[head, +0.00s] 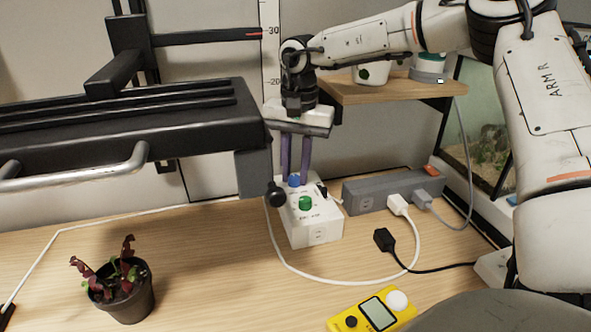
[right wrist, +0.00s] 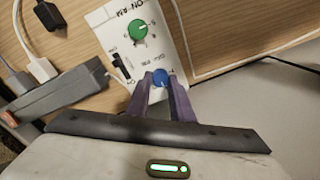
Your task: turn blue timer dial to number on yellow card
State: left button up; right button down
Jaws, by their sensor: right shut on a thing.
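The white timer box (head: 312,222) stands on the wooden table, with a blue dial (head: 294,180) towards its back and a green dial (head: 305,203) nearer the front. My right gripper (head: 297,176) reaches down from above, its purple fingers shut on the blue dial. The right wrist view shows the blue dial (right wrist: 161,77) between the two fingertips, with the green dial (right wrist: 138,30) and a black switch (right wrist: 121,66) beyond. The numbers around the blue dial are mostly hidden or too small to read. I see no yellow card in either view. My left gripper is not in view.
A grey power strip (head: 393,190) with plugs and cables lies right of the box. A yellow meter (head: 372,312) lies at the front, and a potted plant (head: 125,290) stands front left. A black fixture (head: 120,130) overhangs the left. A wooden shelf (head: 390,88) is behind.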

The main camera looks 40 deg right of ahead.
jog(key=n, duration=0.3)
jog(key=shift+n, duration=0.4)
jog(key=n, duration=0.4)
jog(key=shift+w, duration=0.1)
jog(key=shift+a+r+n+g+p, duration=0.1)
jog(key=shift+n+g+p, duration=0.2)
jog(key=shift+n+p, duration=1.4)
jog(key=shift+n+b, duration=0.65)
jog(key=shift+n, duration=0.25)
jog(key=c, duration=1.6)
grip_release()
jog(key=shift+o, duration=0.2)
